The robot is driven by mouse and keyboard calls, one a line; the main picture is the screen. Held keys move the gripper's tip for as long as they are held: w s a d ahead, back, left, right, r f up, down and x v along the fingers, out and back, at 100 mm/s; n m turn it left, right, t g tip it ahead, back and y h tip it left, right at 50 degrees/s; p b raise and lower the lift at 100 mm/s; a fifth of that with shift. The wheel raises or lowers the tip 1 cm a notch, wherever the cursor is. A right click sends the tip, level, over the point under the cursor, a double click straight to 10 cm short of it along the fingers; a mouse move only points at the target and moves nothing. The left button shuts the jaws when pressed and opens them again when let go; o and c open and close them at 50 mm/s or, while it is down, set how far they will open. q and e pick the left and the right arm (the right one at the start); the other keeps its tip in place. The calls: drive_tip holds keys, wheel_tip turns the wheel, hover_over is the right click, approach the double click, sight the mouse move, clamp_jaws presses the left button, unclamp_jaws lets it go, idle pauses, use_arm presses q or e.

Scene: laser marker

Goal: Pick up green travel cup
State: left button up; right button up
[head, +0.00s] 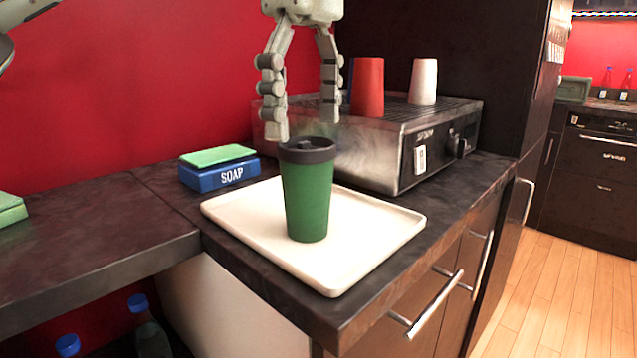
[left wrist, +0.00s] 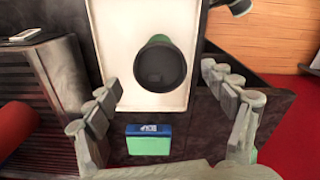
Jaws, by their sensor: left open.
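The green travel cup (head: 307,195) with a dark lid stands upright on a cream tray (head: 372,238) on the dark counter. My left gripper (head: 302,128) is above the cup, pointing down, with its fingers spread and nothing between them. In the head view the left finger's tip is close to the lid's upper left edge; I cannot tell whether they touch. In the left wrist view the cup (left wrist: 161,66) shows from above, beyond and between the open fingers (left wrist: 172,100). My right gripper is not in view.
A blue soap box (head: 222,173) with a green sponge (head: 217,155) lies left of the tray. Behind the tray is a metal machine (head: 375,150) with a red cup (head: 367,88) and a white cup (head: 423,82) on top. The counter's front edge is close to the tray.

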sight(309, 174)
use_arm(q)
wheel_tip(309, 174, down, 7)
drive_tip(key=shift+s+r+b, duration=0.1)
drive_tip(key=shift+r+b, duration=0.05)
drive_tip(key=shift+b, duration=0.2)
drive_tip(key=shift+d+f, duration=0.1)
drive_tip(key=shift+f, duration=0.2)
drive_tip(key=c, duration=0.9)
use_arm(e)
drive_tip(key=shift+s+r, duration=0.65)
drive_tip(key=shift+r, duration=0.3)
